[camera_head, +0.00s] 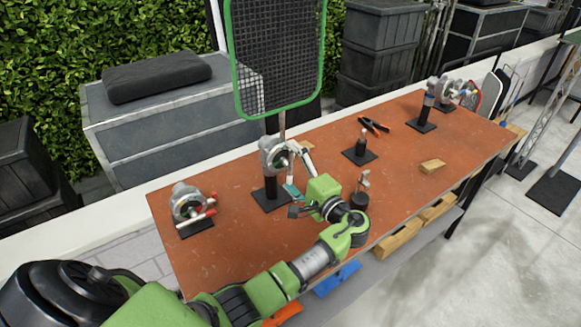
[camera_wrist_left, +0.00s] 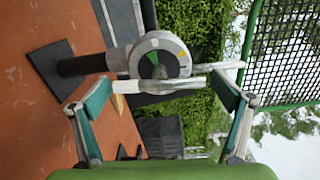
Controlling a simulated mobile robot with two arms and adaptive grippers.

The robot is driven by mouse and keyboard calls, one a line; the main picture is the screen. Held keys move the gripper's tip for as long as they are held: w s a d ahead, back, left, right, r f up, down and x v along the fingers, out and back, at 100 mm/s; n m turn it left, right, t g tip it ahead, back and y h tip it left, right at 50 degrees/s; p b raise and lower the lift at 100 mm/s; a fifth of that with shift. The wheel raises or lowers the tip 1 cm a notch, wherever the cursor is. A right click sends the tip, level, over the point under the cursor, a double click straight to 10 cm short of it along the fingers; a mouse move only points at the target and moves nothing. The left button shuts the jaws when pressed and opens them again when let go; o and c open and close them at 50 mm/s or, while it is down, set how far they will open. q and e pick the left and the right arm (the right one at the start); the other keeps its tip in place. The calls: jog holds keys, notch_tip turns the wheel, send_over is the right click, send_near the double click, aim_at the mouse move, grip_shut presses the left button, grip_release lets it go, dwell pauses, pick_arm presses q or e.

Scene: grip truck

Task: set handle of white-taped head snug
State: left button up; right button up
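A grip head (camera_head: 268,158) with a round grey-white disc stands on a black post with a square base plate, left of the table's middle. In the left wrist view the same head (camera_wrist_left: 150,58) lies sideways in the picture, with a long pale handle (camera_wrist_left: 165,82) crossing in front of its disc. My left gripper (camera_head: 294,172) is beside this head, on its right. In the left wrist view its two teal-padded fingers (camera_wrist_left: 163,92) are spread wide, with the handle between or just beyond their tips; contact cannot be told. My right gripper is not in view.
More heads (camera_head: 428,105) stand at the far right. A green-framed mesh screen (camera_head: 278,50) rises behind.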

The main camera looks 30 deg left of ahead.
pick_arm(q)
jog(key=v, duration=1.2)
jog(key=shift+d+f, duration=0.1)
